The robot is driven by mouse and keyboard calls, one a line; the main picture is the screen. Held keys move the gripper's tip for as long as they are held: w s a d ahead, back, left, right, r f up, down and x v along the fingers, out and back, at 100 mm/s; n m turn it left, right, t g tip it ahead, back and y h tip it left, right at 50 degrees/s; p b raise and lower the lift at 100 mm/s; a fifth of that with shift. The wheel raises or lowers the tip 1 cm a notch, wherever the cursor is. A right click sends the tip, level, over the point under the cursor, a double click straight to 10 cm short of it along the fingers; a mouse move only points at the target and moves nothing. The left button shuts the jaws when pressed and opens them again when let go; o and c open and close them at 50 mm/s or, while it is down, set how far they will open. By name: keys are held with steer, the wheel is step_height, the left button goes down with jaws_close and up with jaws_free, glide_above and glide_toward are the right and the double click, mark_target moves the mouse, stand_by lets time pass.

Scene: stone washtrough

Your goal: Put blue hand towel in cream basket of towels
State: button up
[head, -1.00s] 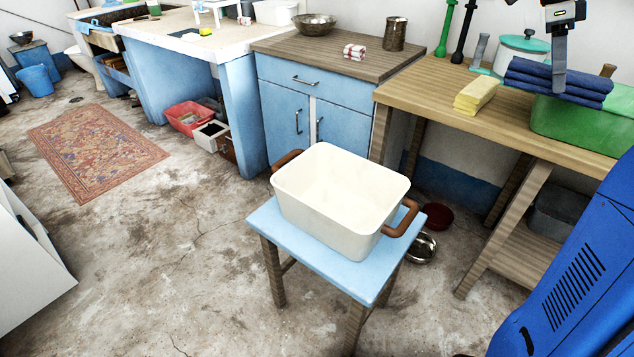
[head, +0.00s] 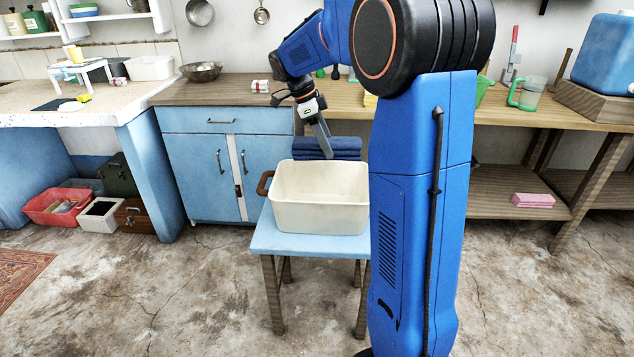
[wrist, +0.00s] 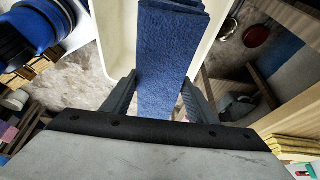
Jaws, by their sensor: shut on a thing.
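The blue hand towel (head: 341,147) is a folded dark blue stack. My gripper (head: 328,148) is shut on it and holds it at the far side of the cream basket, near its rim. In the wrist view the towel (wrist: 166,60) stands between the two fingers (wrist: 158,95), with the basket (wrist: 117,35) beyond and below it. The cream basket (head: 320,199) is a rectangular tub with brown handles on a light blue stool (head: 290,240). Its inside bottom is hidden in the head view, and its right end is behind my arm.
A blue cabinet (head: 193,165) with a wooden top stands behind the stool on the left. A wooden table (head: 540,119) runs along the wall at the right, with a folded pink cloth (head: 540,200) on its lower shelf. The floor in front of the stool is clear.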

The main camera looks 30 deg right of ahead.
steer(key=f, duration=0.5)
steer(key=a+f, duration=0.1)
steer(key=f, duration=0.4)
steer(key=s+a+f, duration=0.1)
steer(key=f, duration=0.4)
steer(key=shift+f, duration=2.6)
steer(key=o, duration=1.2)
steer(key=shift+f, duration=0.1)
